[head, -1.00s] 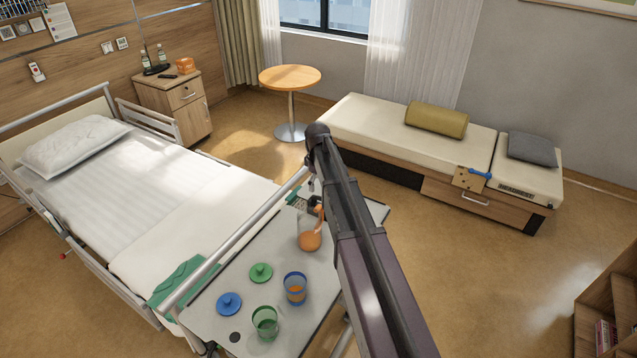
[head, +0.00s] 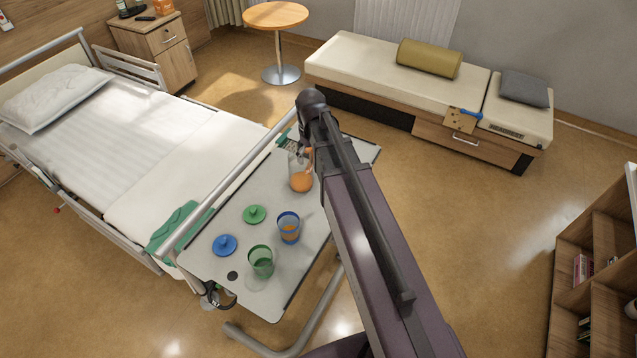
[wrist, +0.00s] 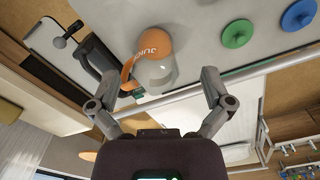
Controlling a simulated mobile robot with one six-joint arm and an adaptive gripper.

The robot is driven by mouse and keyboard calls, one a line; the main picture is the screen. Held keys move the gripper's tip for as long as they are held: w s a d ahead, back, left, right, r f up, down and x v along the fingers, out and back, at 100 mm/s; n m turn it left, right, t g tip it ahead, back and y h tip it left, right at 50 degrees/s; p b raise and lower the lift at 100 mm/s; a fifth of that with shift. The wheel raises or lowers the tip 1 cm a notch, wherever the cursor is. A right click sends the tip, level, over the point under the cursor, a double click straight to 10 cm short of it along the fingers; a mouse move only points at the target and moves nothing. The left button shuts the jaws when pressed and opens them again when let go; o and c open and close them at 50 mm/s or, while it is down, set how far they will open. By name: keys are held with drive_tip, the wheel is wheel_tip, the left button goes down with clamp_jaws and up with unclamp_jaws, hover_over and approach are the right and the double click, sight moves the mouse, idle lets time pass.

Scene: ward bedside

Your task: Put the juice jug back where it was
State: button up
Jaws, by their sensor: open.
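The juice jug (head: 300,180), clear with orange juice in its lower part, stands on the overbed table (head: 222,268) near its far end. In the wrist view the jug (wrist: 157,76) lies between my two spread fingers, with its orange handle to the left and a label partly readable. My gripper (wrist: 157,84) is open and the fingers look clear of the jug on both sides. In the head view my arm hides most of the gripper.
A blue cup (head: 288,228), a green cup (head: 260,262), a green lid (head: 254,214) and a blue lid (head: 224,245) stand nearer on the table. A dark-handled item (wrist: 88,52) lies beside the jug. The bed rail (head: 215,190) runs along the table's left.

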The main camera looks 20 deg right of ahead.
drive_tip(key=s+a+m, duration=0.1)
drive_tip(key=s+m, duration=0.3)
drive_tip(key=s, duration=0.8)
drive_tip(key=shift+a, duration=0.15)
